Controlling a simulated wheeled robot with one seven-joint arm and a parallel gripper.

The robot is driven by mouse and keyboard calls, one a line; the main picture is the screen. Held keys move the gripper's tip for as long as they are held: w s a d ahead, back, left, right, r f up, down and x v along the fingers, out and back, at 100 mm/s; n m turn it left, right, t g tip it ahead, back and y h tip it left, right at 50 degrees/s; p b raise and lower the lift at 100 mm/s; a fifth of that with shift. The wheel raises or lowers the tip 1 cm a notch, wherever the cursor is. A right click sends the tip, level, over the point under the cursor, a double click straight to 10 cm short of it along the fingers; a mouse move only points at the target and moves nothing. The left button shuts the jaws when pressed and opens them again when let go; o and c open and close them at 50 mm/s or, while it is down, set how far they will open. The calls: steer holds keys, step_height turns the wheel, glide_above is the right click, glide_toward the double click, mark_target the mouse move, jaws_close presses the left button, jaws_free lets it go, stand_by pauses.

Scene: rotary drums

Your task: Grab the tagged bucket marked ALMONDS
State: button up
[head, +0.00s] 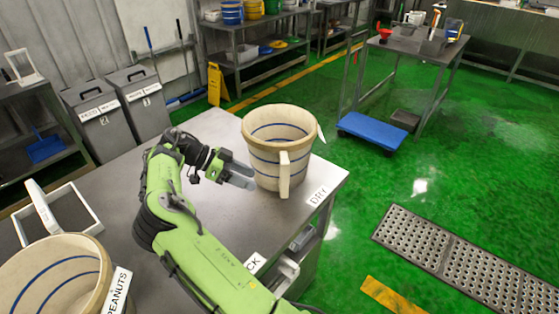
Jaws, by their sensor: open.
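A cream bucket (271,165) with blue bands stands upright on the metal table near its far right corner. A pale upright handle or strip (284,176) runs down its near side. A white tag (321,133) sticks out at its right rim, seen edge-on, so its word cannot be read. My gripper (250,178) is open at the bucket's left side, its fingers pointing toward the bucket; I cannot tell whether they touch it. A second cream bucket (50,285) at the lower left carries a tag reading PEANUTS (117,294).
The metal table (195,235) is bare around the bucket, with a DRY label (317,196) on its right edge. A white frame (75,212) lies at the left. Grey bins (103,117) and shelving stand behind.

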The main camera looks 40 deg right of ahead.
steer(key=s+d+f, duration=0.2)
steer(key=d+f, duration=0.1)
steer(key=s+d+f+h, duration=0.1)
steer(key=s+d+f, duration=0.1)
steer(key=s+d, duration=0.1)
steer(key=s+d+f+m+h, duration=0.1)
steer(key=s+d+f, duration=0.1)
steer(key=d+f, duration=0.1)
steer(key=shift+s+d+f+g+b, duration=0.3)
steer(key=shift+s+d, duration=0.05)
steer(key=shift+d, duration=0.15)
jaws_close()
steer(key=shift+w+r, duration=0.1)
steer(key=shift+r, duration=0.05)
stand_by(1.1)
